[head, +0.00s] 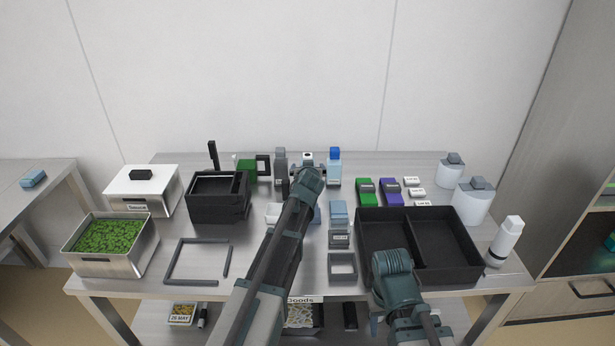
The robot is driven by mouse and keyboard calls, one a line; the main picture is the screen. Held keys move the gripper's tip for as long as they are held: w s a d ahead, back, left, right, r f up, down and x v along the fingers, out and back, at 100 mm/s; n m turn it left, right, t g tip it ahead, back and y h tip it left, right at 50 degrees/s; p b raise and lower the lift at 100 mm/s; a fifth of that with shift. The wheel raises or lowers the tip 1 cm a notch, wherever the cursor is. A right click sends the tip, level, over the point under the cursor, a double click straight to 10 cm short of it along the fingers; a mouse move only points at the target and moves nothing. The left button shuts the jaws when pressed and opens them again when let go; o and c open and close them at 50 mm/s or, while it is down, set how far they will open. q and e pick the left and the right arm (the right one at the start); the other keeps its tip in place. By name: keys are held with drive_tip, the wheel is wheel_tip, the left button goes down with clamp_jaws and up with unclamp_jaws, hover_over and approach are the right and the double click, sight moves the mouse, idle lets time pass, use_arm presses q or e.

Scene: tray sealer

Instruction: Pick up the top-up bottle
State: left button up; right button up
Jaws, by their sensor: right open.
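A white bottle (506,238) with a dark band low down stands at the right end of the table; it looks like the top-up bottle, though no label is readable. My right gripper (392,278) is open, low in front of the black two-part tray, mostly hidden by its own wrist, and well left of that bottle. My left arm reaches across the middle to the back row. Its gripper (308,168) is largely hidden by the wrist, and its jaw opening cannot be made out.
The black tray (473,264) lies between my right gripper and the bottle. White canisters (474,205) stand behind the bottle. A blue-capped container (334,167) stands at the back. A steel pan (137,264) of green pieces and a black sealer (218,208) are at left.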

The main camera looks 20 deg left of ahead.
use_arm(q)
drive_tip(key=b+x, duration=0.2)
drive_tip(key=x, duration=0.5)
drive_tip(key=shift+w+b, duration=0.25)
drive_tip(key=shift+b, duration=0.15)
drive_tip(key=c, duration=1.6)
